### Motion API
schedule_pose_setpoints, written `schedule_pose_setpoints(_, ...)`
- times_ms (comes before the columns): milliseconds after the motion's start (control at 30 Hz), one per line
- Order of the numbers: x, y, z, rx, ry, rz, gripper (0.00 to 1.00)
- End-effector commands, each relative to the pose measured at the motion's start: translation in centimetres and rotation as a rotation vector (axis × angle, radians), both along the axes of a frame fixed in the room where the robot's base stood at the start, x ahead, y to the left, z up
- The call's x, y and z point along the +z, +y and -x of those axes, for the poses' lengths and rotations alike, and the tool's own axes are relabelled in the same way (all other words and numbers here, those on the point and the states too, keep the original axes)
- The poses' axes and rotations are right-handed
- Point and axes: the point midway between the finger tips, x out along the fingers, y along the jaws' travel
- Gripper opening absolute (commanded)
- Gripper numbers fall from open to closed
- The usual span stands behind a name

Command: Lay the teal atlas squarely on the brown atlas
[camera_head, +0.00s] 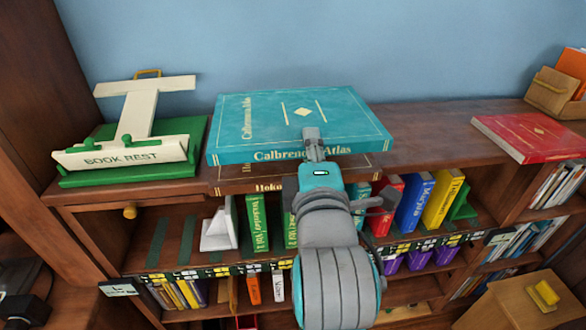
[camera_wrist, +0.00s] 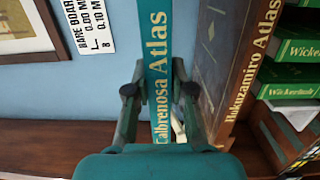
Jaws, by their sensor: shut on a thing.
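The teal atlas (camera_head: 270,120) lies flat in my gripper (camera_head: 313,148) over the bookcase top, its spine reading Calbrenosa Atlas toward me. In the wrist view, the gripper (camera_wrist: 157,85) has a finger on each side of the teal atlas's spine (camera_wrist: 156,45). The brown atlas (camera_head: 235,182) lies on the bookcase top beneath it, its spine facing me. In the wrist view, part of the brown atlas's cover shows between the two spines (camera_wrist: 252,65), so the teal atlas appears raised above it. Most of the brown cover is hidden in the head view.
A green and white book rest (camera_head: 120,155) stands close to the left of the atlases. A red book (camera_head: 530,135) lies farther right, with an orange-brown holder (camera_head: 552,92) behind it. The bookcase top (camera_head: 430,135) is clear between.

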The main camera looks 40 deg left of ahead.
Motion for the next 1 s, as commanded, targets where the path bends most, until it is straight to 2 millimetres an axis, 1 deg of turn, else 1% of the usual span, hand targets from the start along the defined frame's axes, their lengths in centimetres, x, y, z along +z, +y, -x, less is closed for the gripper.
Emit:
schedule_pose_setpoints(33, -0.8, -0.1, 0.0, 0.000, -0.001, -0.001, 0.00)
schedule_pose_setpoints(133, -2.1, -0.1, 0.0, 0.000, -0.001, -0.003, 0.00)
schedule_pose_setpoints(233, -2.9, -0.1, 0.1, 0.000, -0.002, -0.003, 0.00)
schedule_pose_setpoints(367, -3.5, 0.0, 0.0, 0.000, -0.004, -0.006, 0.00)
schedule_pose_setpoints(467, -4.5, 0.0, 0.0, 0.000, -0.001, -0.003, 0.00)
schedule_pose_setpoints(600, -6.3, 0.0, 0.0, 0.000, -0.001, -0.003, 0.00)
schedule_pose_setpoints(700, -7.2, -0.1, 0.1, 0.000, -0.003, -0.004, 0.00)
schedule_pose_setpoints(800, -7.5, -0.1, 0.1, 0.001, -0.004, -0.006, 0.00)
schedule_pose_setpoints(1000, -7.5, 0.0, 0.0, 0.001, -0.005, -0.006, 0.00)
